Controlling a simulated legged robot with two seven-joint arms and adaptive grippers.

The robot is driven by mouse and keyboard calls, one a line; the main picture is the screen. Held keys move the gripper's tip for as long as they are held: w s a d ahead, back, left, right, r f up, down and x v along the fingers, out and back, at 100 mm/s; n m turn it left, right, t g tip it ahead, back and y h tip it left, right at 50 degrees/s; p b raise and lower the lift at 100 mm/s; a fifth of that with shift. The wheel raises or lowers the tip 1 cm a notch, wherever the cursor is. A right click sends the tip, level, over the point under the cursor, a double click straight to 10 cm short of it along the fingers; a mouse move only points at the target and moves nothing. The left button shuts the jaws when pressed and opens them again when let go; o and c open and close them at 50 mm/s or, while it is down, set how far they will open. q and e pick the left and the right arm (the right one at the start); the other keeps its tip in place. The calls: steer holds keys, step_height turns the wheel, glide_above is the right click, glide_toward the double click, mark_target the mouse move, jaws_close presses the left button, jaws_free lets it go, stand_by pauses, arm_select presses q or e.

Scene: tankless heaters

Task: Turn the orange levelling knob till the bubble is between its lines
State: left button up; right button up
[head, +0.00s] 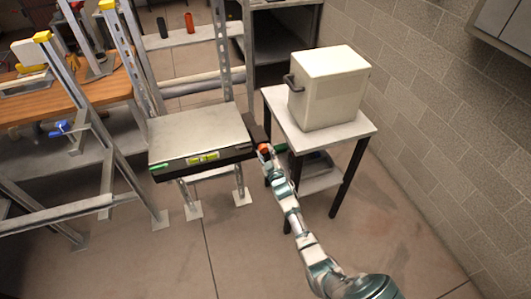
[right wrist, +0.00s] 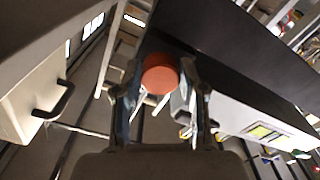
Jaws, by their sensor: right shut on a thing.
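The orange knob (head: 263,148) is at the right end of a grey levelling plate (head: 200,132) with a dark front edge. In the right wrist view the knob (right wrist: 160,74) sits between the two fingers of my right gripper (right wrist: 161,88), which is shut on it. In the head view my right gripper (head: 266,153) reaches up to the knob from below right. A yellow-green bubble vial (head: 203,157) is on the plate's front face. It also shows in the right wrist view (right wrist: 262,131). The bubble's place between its lines is too small to tell. My left gripper is not in view.
A small table (head: 345,132) with a cream box (head: 328,88) stands close to the right of the knob. A metal ladder frame (head: 95,135) and a wooden bench (head: 70,98) are at the left. A block wall (head: 440,130) bounds the right side.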

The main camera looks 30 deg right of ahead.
steer(key=shift+s+a+f, duration=0.1)
steer(key=shift+f, duration=0.25)
steer(key=o, duration=1.1)
steer(key=shift+o, duration=0.2)
steer(key=shift+r, duration=0.1)
steer(key=v, duration=1.1)
steer(key=shift+s, duration=0.3)
steer(key=shift+a, duration=0.1)
